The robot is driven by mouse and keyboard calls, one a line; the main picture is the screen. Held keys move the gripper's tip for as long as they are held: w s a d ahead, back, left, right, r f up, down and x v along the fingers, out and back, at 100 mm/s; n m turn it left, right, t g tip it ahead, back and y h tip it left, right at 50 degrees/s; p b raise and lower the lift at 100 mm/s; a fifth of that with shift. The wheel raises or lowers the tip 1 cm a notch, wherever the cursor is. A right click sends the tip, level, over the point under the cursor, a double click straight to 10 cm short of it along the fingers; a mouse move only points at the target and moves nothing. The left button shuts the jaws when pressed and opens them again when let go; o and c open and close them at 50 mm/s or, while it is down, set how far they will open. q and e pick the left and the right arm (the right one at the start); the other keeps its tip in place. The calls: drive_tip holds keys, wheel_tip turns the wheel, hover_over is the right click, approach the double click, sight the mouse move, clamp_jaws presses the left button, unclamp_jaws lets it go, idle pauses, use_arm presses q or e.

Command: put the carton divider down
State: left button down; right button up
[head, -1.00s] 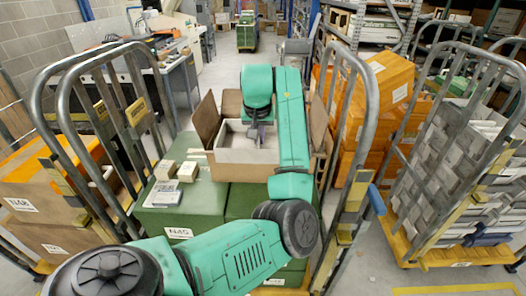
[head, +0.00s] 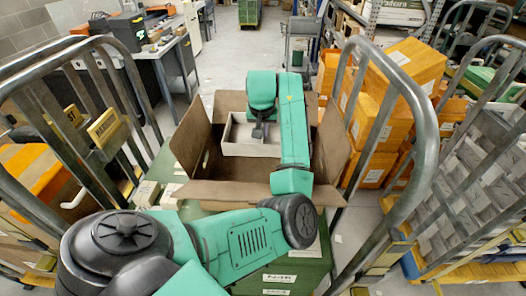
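The carton divider (head: 237,147) is a pale, open, box-like piece at the middle of the head view. My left gripper (head: 258,132) is at its wall and appears shut on it; my forearm covers its right side and part of the fingers. The divider shows over or inside an open brown cardboard carton (head: 200,193) with its flaps spread. Brown cardboard shows around the divider on the left and below. I cannot tell whether the divider touches the carton's floor. My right gripper is not in view.
The carton stands on green boxes (head: 285,272) between the metal rails of a cart, left rail (head: 103,120) and right rail (head: 417,120). Orange boxes (head: 405,78) are stacked beyond the right rail. A desk (head: 160,52) stands back left.

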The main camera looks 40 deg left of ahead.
use_arm(q)
wheel_tip(320, 180, down, 15)
drive_tip(key=p, duration=0.3)
drive_tip(key=shift+w+a+r, duration=0.15)
drive_tip(key=shift+w+a, duration=0.3)
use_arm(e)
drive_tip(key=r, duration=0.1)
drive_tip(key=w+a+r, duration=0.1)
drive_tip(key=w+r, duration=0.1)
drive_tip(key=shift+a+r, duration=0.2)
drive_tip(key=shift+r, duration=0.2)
use_arm(q)
drive_tip(key=shift+d+f, duration=0.1)
drive_tip(key=shift+f, duration=0.1)
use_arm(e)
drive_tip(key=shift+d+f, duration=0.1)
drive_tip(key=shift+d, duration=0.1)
use_arm(q)
drive_tip(key=shift+f, duration=0.3)
drive_tip(key=c, duration=1.1)
unclamp_jaws()
drive_tip(key=shift+o, duration=0.2)
drive_tip(key=shift+r, duration=0.1)
